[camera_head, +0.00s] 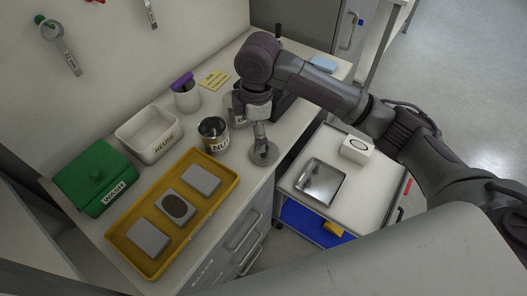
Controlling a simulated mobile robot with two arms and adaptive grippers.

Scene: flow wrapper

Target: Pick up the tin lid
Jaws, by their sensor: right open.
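The tin lid appears to be the round grey disc (263,154) near the front edge of the counter, right of the open tin (215,143) with a label starting "NUT". My right gripper (260,138) comes down from above, with its fingers at the disc. The fingers are open. I cannot tell whether they touch the disc. My arm and gripper hide part of the counter behind. My left gripper is not in view.
A yellow tray (119,237) with several grey blocks, a white "REUSE" bin (153,150) and a green "WASH" box (94,182) stand left on the counter. A cup (187,99) stands behind the tin.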

